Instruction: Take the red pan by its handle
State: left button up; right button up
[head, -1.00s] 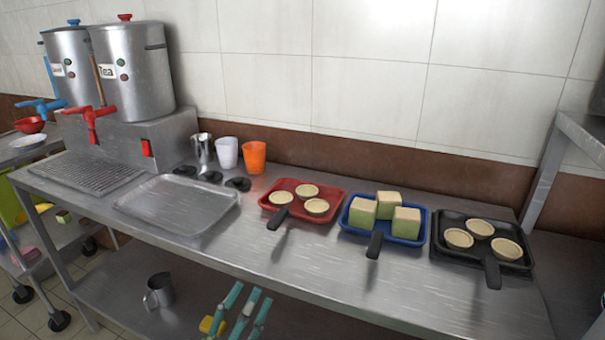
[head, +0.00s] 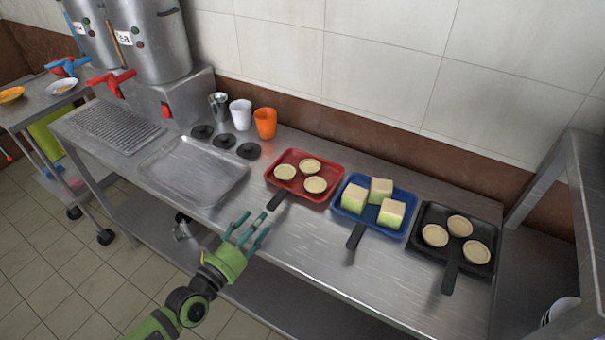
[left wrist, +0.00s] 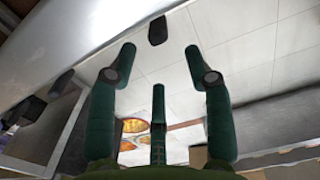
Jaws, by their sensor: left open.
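The red pan (head: 305,178) sits on the steel counter, holding three small round tarts. Its black handle (head: 278,199) points toward the front edge of the counter. My left gripper (head: 257,221) is open, its teal fingers pointing toward the handle, slightly in front and to the left of it in the head view. The fingers look empty and apart from the handle. In the left wrist view, the open fingers (left wrist: 155,75) surround empty space, and I cannot tell which pan the dark handle-like shape (left wrist: 157,30) belongs to. My right gripper is out of view.
A blue pan (head: 372,205) with green-and-cream blocks stands right of the red pan, then a black pan (head: 455,235) with tarts. A steel tray (head: 192,170) lies to the left. Black discs (head: 224,141) and an orange cup (head: 265,123) stand behind.

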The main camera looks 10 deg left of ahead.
aim_at(268, 209)
pick_arm(q)
jog(key=x, duration=0.5)
jog(key=shift+w+f, duration=0.2)
jog(key=shift+f, duration=0.15)
grip_shut()
jog(key=shift+r, duration=0.15)
